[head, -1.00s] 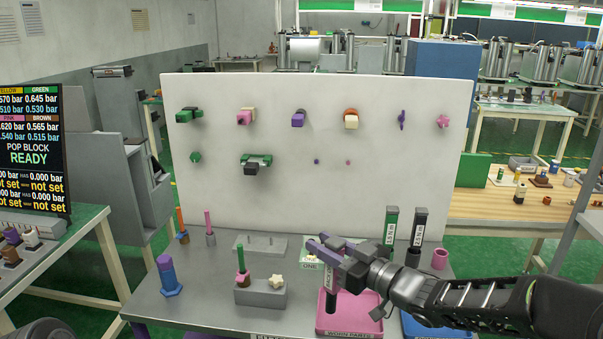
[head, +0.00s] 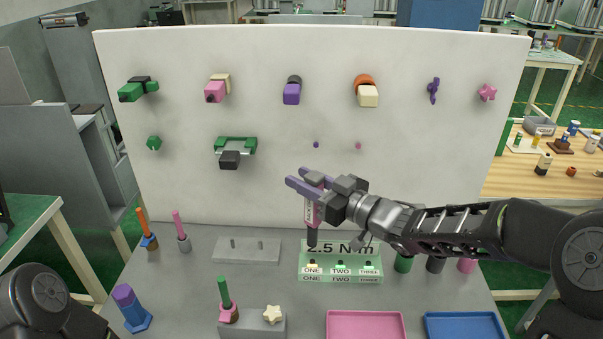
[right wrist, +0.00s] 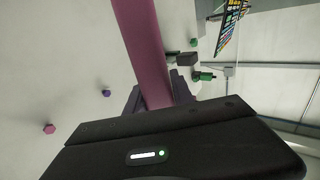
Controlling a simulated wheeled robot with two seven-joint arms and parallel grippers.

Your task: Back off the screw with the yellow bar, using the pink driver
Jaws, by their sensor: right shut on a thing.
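My right gripper (head: 298,177), with purple fingers, is shut on the pink driver (head: 312,210). It holds it roughly upright in front of the white board, with its black end down above the green block. The driver's dark pink body also fills the upper middle of the right wrist view (right wrist: 143,50). Small purple (head: 316,144) and pink (head: 358,146) heads show on the board. My left gripper is out of view.
The white board (head: 270,190) bears several coloured fittings. A pink tray (head: 366,314) and a blue tray (head: 463,316) lie at the front right. Upright pegs and a grey block stand on the left.

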